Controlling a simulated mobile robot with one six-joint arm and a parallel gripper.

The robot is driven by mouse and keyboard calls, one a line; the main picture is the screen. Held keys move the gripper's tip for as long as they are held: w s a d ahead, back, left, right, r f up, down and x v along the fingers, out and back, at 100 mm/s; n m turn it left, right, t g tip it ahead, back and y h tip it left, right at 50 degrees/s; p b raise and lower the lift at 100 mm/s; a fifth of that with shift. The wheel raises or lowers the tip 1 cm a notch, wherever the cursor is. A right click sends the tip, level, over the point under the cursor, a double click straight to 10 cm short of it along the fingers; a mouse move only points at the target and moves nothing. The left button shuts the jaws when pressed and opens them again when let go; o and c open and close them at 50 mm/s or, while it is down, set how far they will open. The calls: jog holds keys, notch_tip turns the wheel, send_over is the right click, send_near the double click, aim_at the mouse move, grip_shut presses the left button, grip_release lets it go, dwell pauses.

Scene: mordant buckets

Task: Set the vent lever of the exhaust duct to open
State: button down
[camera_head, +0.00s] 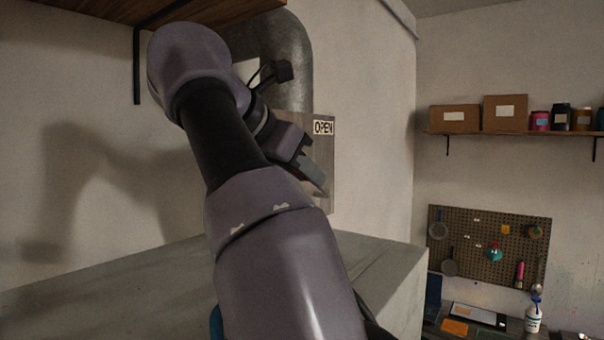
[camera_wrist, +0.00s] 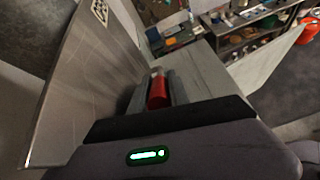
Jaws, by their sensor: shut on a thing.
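The exhaust duct (camera_head: 295,55) is a grey metal pipe on the wall, partly hidden behind my arm. The vent lever's red handle (camera_wrist: 158,92) shows in the wrist view between my fingers. My gripper (camera_head: 313,178) is in front of the plate and shut on this red handle. My arm hides the lever in the head view, so its setting cannot be told.
A pale grey worktop or box top (camera_head: 375,255) lies below the plate. A wooden shelf with a black bracket (camera_head: 137,65) is at upper left. Farther right are a shelf of boxes and jars (camera_head: 480,132), a pegboard (camera_head: 480,225) and a bench with a bottle (camera_head: 534,315).

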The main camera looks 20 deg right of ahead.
jog(key=c, duration=1.3)
grip_release()
jog(key=shift+o, duration=0.2)
jog(key=shift+s+a+r, duration=0.25)
jog(key=shift+a+r, duration=0.05)
jog(key=shift+a, duration=0.1)
jog(key=s+a, duration=0.6)
jog(key=a, duration=0.4)
jog(key=shift+s, duration=0.25)
jog(key=shift+s+d+f, duration=0.1)
